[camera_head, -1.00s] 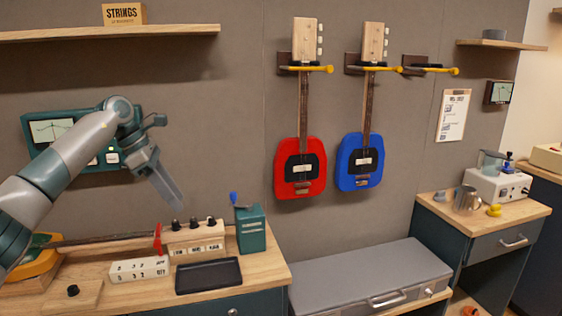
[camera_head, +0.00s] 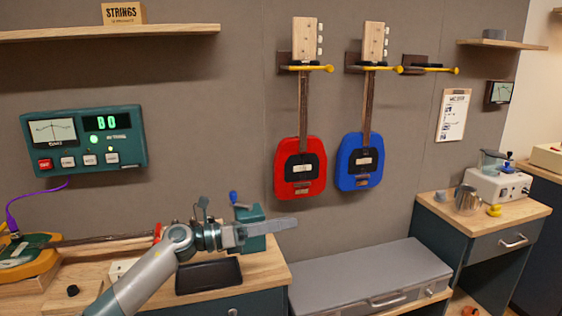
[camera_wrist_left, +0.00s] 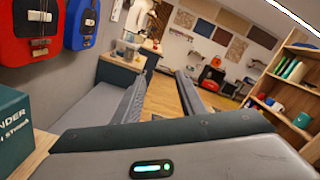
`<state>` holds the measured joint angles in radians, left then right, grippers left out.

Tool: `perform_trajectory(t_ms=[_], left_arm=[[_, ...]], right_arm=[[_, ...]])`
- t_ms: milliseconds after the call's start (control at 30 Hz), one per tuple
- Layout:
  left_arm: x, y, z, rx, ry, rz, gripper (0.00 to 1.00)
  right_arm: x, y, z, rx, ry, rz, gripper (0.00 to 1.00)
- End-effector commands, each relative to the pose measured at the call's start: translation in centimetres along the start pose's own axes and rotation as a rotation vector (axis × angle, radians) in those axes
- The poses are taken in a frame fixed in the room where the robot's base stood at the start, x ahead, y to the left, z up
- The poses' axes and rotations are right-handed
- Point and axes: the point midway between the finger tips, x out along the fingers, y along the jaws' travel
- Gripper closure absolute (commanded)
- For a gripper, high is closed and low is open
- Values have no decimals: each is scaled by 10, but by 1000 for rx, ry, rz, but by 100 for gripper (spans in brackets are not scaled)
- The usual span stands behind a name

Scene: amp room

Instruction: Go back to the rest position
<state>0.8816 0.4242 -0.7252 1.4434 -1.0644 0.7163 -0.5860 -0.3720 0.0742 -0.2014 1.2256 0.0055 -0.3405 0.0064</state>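My left gripper (camera_head: 280,226) is low over the workbench at the left, its fingers pointing right, in front of the teal winder box (camera_head: 252,213) with a blue knob. In the left wrist view my left gripper (camera_wrist_left: 161,80) shows two grey fingers standing apart with nothing between them. The winder box (camera_wrist_left: 12,130) is at the left edge of that view. My right gripper is not in view.
The workbench (camera_head: 262,280) holds a black tray (camera_head: 208,276) and an orange instrument (camera_head: 30,262). A red guitar (camera_head: 300,185) and a blue guitar (camera_head: 361,180) hang on the wall. A grey case (camera_head: 365,275) stands right of the bench.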

Motion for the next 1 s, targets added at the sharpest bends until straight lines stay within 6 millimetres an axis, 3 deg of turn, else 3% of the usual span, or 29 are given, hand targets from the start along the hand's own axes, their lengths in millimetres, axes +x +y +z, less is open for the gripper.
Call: perform_trajectory(t_ms=[133, 267, 467, 567, 767, 1000], left_arm=[[-2, -9, -8, -226, -243, -5, 63], [-19, -5, -13, -440, -449, 15, 63], [-66, 14, -40, -790, -749, 84, 63], [-96, 27, -65, -971, -890, 135, 63], [-160, 47, -140, -1333, -1156, 274, 63], [-238, 37, -263, -1749, -1443, 507, 63]], right_arm=[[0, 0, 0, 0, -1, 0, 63], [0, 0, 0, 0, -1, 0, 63], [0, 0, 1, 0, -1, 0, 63], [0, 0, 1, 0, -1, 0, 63], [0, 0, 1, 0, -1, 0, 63], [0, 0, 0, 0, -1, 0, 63]])
